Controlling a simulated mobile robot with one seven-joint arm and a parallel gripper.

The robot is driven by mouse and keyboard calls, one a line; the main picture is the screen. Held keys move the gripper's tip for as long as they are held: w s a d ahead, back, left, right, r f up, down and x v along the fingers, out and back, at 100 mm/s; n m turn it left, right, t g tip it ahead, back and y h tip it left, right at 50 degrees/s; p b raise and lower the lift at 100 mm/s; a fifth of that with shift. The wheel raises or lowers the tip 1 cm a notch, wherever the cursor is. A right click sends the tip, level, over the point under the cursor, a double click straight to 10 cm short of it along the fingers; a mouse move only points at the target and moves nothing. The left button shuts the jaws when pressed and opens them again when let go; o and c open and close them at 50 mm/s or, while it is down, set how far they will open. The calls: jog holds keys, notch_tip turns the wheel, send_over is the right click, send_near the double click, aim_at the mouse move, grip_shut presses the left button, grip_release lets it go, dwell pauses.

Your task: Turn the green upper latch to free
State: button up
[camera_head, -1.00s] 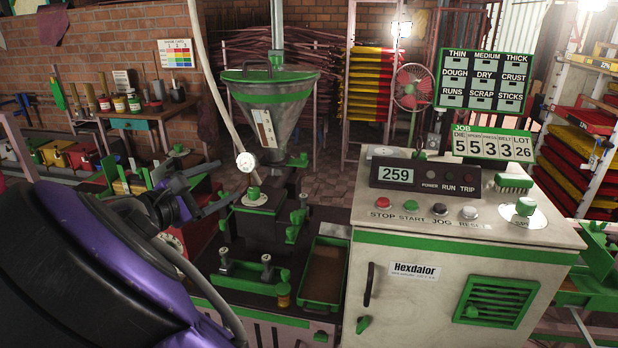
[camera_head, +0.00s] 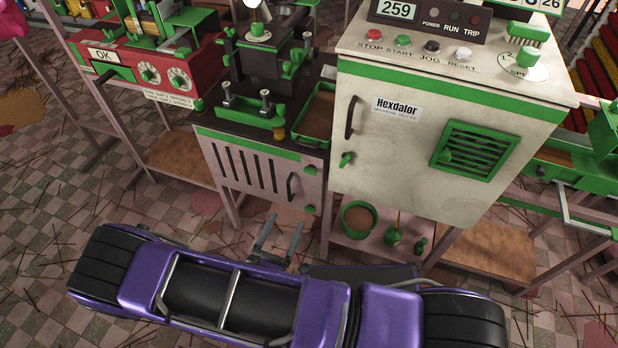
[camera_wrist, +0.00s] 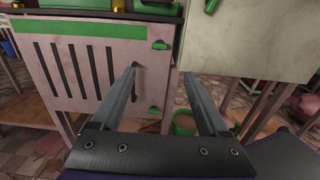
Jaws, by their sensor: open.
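The green upper latch (camera_head: 311,182) is at the top right of the pale pink slotted cabinet door (camera_head: 228,172), under the extruder. In the wrist view this latch (camera_wrist: 159,45) lies roughly level, a little above and between my fingertips as pictured. A green lower latch (camera_head: 309,209) is near the door's bottom right corner and also shows in the wrist view (camera_wrist: 154,111). My gripper (camera_head: 282,228) is open and empty, low in front of the door. In the wrist view my gripper (camera_wrist: 160,74) points at the door's right edge, apart from the latch.
A dark door handle (camera_head: 290,187) stands left of the latches, close to my left finger in the wrist view. The cream control cabinet (camera_head: 395,150) juts out at the right. A green pot (camera_head: 357,219) stands on a low shelf. Littered tiled floor lies in front.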

aim_at(309, 172)
jog(key=b+x, duration=0.1)
jog(key=x, duration=1.5)
jog(key=shift+w, duration=0.3)
jog(key=shift+c, duration=0.3)
grip_shut()
